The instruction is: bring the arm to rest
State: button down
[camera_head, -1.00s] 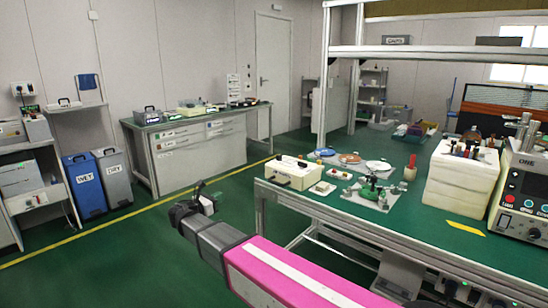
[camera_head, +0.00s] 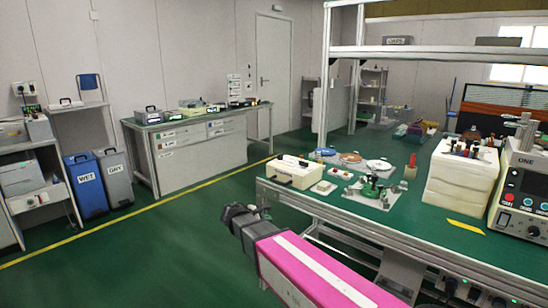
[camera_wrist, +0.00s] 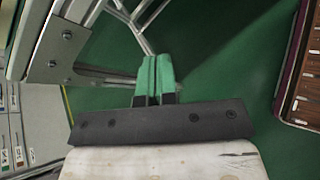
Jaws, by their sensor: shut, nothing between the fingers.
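My arm with its pink link reaches up from the bottom of the head view, in front of the workbench's left end. In the wrist view my gripper (camera_wrist: 155,76) shows two green fingertips pressed side by side. It is shut and holds nothing. In the head view the gripper is mostly hidden behind the dark wrist part. The fingers point over the green floor, clear of any object I can see.
The green-topped workbench (camera_head: 420,238) lies right of my arm, with a cream box (camera_head: 292,172) near its left corner. Metal frame parts (camera_wrist: 75,40) are close at upper left in the wrist view. Green floor (camera_head: 150,255) is free to the left.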

jog(key=s+d+f+m+g+y, duration=0.3)
jog(key=s+d+f+m+y, duration=0.2)
jog(key=d+m, duration=0.5)
jog(key=s+d+f+m+g+y, duration=0.4)
jog(key=s+d+m, duration=0.5)
jog(key=d, duration=0.3)
jog(key=shift+s+f+m+y, duration=0.4)
jog(key=shift+s+f+y, duration=0.2)
jog(key=shift+f, duration=0.7)
